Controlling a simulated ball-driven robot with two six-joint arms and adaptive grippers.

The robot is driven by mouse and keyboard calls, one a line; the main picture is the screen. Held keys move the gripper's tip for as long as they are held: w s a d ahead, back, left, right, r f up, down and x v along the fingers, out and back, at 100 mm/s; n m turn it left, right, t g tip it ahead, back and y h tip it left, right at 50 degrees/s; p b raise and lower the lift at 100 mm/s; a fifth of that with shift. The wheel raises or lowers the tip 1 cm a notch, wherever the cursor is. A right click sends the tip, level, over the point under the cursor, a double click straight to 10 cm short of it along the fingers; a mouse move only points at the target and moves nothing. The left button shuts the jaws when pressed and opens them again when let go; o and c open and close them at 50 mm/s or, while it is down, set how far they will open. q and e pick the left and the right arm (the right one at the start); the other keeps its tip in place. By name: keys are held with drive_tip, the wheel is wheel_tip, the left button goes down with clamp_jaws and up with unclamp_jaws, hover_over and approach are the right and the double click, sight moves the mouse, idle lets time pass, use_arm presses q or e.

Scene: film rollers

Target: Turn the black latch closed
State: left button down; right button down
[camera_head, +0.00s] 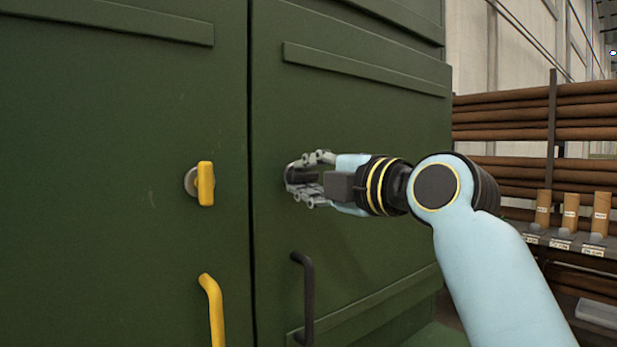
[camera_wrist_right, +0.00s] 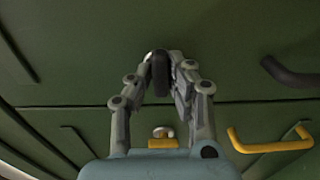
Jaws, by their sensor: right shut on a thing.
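The black latch (camera_head: 303,175) is on the right door of the green cabinet, mostly hidden by the fingers in the head view. My right gripper (camera_head: 312,179) is shut on it. In the right wrist view the black latch (camera_wrist_right: 161,74) sits between the two fingertips of my right gripper (camera_wrist_right: 168,76), in front of its round metal base. The exact angle of the latch is hard to tell. My left gripper is not in view.
A yellow latch (camera_head: 205,184) stands upright on the left door. Below are a yellow handle (camera_head: 213,308) and a black handle (camera_head: 306,295), close under my right gripper. Shelves with brown rolls (camera_head: 510,120) and several cardboard tubes (camera_head: 571,212) stand at the right.

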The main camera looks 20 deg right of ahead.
drive_tip(key=shift+m, duration=0.3)
drive_tip(key=m+p, duration=0.2)
drive_tip(key=m, duration=0.1)
drive_tip(key=shift+m, duration=0.3)
drive_tip(key=m+p, duration=0.2)
drive_tip(key=m, duration=0.2)
drive_tip(key=shift+m, duration=0.3)
drive_tip(key=m+p, duration=0.2)
drive_tip(key=m, duration=0.2)
drive_tip(key=shift+f+m+p, duration=0.1)
drive_tip(key=shift+m+p, duration=1.15)
drive_tip(key=shift+m, duration=0.95)
drive_tip(key=c, duration=1.3)
unclamp_jaws()
